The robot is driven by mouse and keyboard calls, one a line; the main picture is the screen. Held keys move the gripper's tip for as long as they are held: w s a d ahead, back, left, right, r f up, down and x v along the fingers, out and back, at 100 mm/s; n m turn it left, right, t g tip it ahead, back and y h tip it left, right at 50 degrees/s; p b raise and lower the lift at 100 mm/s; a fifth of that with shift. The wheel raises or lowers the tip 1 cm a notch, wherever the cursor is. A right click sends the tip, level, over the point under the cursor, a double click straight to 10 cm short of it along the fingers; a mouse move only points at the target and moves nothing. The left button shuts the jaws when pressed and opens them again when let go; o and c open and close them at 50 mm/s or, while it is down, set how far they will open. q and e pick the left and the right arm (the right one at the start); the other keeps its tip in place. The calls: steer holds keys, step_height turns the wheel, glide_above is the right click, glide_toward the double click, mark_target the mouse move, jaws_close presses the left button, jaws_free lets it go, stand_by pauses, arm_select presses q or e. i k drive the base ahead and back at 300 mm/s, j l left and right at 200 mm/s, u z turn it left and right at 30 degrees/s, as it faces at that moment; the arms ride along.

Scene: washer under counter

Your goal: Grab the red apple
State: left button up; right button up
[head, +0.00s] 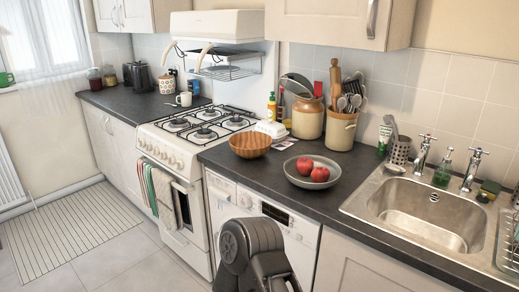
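Two red apples lie side by side in a shallow grey bowl (296,179) on the dark counter, between the stove and the sink. One apple (305,165) is at the back left. The other apple (320,174) is at the front right and seems to touch it. Nothing covers the apples from above. A dark part of my own body rises from the bottom edge in front of the washer, below the bowl. No gripper fingers can be made out in the head view.
A wooden bowl (250,145) stands left of the grey bowl. A brown-and-cream jar (308,118) and a utensil crock (341,130) stand behind it. The sink (425,215) is to the right, the gas stove (205,127) to the left. The dark counter edge runs along the front.

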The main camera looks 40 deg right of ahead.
mark_target(304, 167)
steer(key=i+j, duration=0.1)
steer(key=i, duration=2.7)
steer(key=l+z, duration=0.1)
steer(key=z, duration=4.6)
